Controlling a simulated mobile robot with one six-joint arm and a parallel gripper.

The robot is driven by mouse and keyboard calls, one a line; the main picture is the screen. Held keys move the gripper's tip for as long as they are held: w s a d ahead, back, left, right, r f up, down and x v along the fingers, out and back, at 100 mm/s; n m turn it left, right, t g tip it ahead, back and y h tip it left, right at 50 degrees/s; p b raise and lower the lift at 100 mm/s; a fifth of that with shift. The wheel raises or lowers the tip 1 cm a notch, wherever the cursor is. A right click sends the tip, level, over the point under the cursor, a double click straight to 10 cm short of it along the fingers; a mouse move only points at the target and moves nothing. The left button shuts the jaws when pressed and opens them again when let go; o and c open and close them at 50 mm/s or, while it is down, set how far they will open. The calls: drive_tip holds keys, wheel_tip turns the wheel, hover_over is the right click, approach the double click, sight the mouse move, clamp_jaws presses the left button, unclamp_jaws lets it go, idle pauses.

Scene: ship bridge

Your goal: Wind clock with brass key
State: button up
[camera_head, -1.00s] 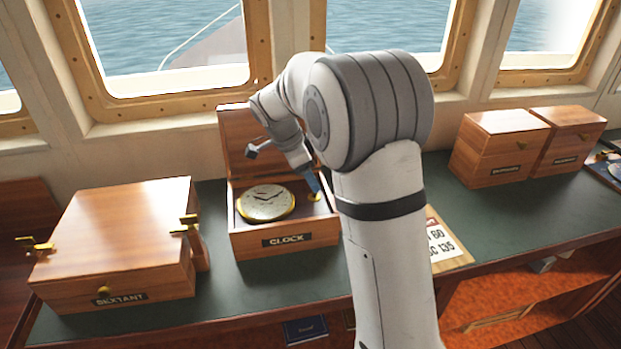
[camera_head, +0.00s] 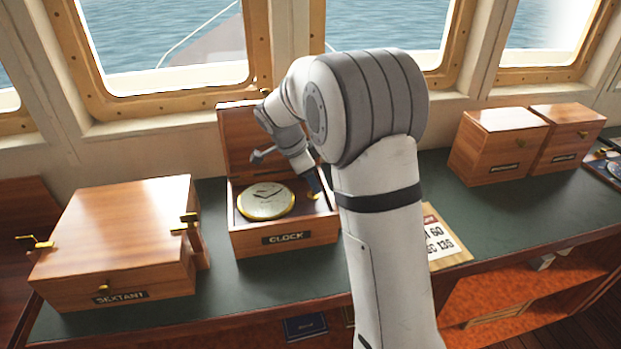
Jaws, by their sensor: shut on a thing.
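The clock (camera_head: 266,200) lies face up, a round cream dial with a gold rim, in an open wooden box (camera_head: 250,246) labelled CLOCK. The box's lid (camera_head: 232,140) stands raised at the back. My gripper (camera_head: 314,190) reaches down into the right side of the box, beside the clock. A small brass-coloured thing (camera_head: 314,197), likely the brass key, shows at its fingertips. The gripper is shut on it. Most of that thing is hidden by the fingers, and I cannot tell whether it touches the box floor.
A closed SEXTANT box (camera_head: 120,235) with brass latches stands at left. Two smaller wooden boxes (camera_head: 497,145) stand at right. A card with numbers (camera_head: 440,240) lies behind my arm. Green counter (camera_head: 480,215) is bare at right. Windows line the back.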

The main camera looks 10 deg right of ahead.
drive_tip(key=shift+f+n+b, duration=0.1)
drive_tip(key=shift+n+b, duration=0.3)
drive_tip(key=shift+b, duration=0.2)
drive_tip(key=shift+c, duration=0.3)
drive_tip(key=shift+f+n+t+b, duration=0.1)
drive_tip(key=shift+n+t+b, duration=0.4)
drive_tip(key=shift+n+b, duration=0.55)
drive_tip(key=n+t+y+b, duration=0.1)
drive_tip(key=n+b, duration=0.2)
drive_tip(key=shift+s+n, duration=0.15)
drive_tip(key=shift+n, duration=0.1)
drive_tip(key=n, duration=0.1)
drive_tip(key=n+t+b, duration=0.1)
drive_tip(key=n, duration=0.1)
drive_tip(key=n+y, duration=0.1)
drive_tip(key=shift+d+r+t, duration=0.15)
drive_tip(key=shift+r+t, duration=0.1)
drive_tip(key=shift+t, duration=0.05)
drive_tip(key=n+y, duration=0.1)
drive_tip(key=n, duration=0.3)
drive_tip(key=shift+s+d+n+t+y, duration=0.1)
drive_tip(key=shift+n+t+y, duration=0.2)
drive_tip(key=shift+y, duration=0.1)
drive_tip(key=o, duration=1)
drive_tip(key=shift+r, duration=0.1)
